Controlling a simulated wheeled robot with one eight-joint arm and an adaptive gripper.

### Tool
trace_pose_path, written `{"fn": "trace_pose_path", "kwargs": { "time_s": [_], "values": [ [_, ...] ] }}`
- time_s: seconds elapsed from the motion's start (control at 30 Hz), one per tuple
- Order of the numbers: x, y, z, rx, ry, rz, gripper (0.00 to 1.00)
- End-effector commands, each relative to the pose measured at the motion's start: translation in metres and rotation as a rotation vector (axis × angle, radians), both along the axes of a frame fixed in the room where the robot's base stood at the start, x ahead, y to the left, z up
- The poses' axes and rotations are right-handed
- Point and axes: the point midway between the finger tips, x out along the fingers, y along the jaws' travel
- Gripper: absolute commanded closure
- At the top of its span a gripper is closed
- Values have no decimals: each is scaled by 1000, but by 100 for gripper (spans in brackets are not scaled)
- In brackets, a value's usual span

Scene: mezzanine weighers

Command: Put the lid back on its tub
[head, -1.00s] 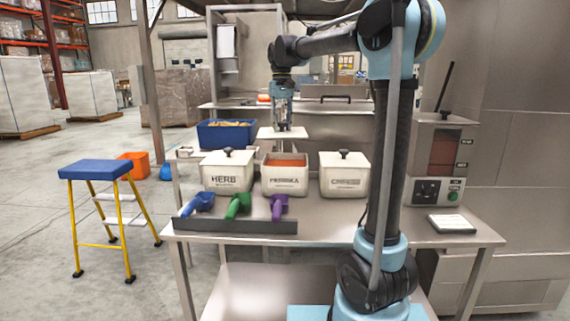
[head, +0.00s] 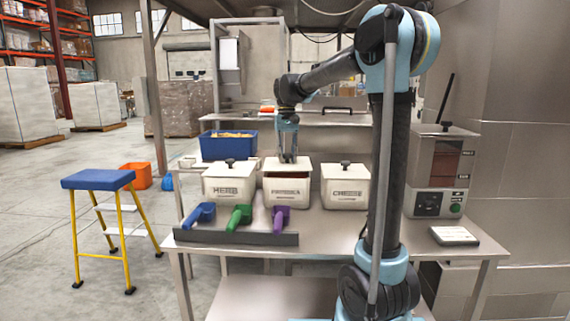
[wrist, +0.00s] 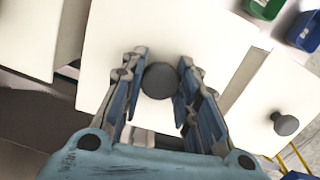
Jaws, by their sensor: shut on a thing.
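The middle white tub (head: 287,193), its label hard to read, stands on the steel table between the HERB tub (head: 229,188) and the CHEESE tub (head: 345,188). My gripper (head: 288,158) is above the middle tub. In the wrist view my gripper (wrist: 160,82) is shut on the dark round knob (wrist: 159,80) of a flat white lid (wrist: 125,40). The lid (head: 287,164) is over the tub's opening, with a brownish strip showing below its front edge. I cannot tell whether it touches the rim. The lid hides most of the contents.
Blue, green (head: 238,215) and purple scoops lie in a grey rack (head: 232,237) in front. A blue bin (head: 228,146) stands behind the HERB tub. A machine (head: 440,170) and a small flat scale (head: 454,236) are at right. The table between scoops and scale is clear.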

Motion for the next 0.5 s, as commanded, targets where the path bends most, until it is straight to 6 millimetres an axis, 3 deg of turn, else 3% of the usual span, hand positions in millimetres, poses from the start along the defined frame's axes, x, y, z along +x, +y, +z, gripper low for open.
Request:
{"fn": "trace_pose_path", "kwargs": {
  "time_s": [0.17, 0.37, 0.4, 0.47, 0.5],
  "values": [
    [0, 0, -22, 0, 0, 0, 96],
    [0, 0, -23, 0, 0, 1, 96],
    [0, 0, -23, 0, 0, 1, 64],
    [0, 0, -23, 0, 0, 1, 51],
    [0, 0, -23, 0, 0, 1, 51]
  ]
}}
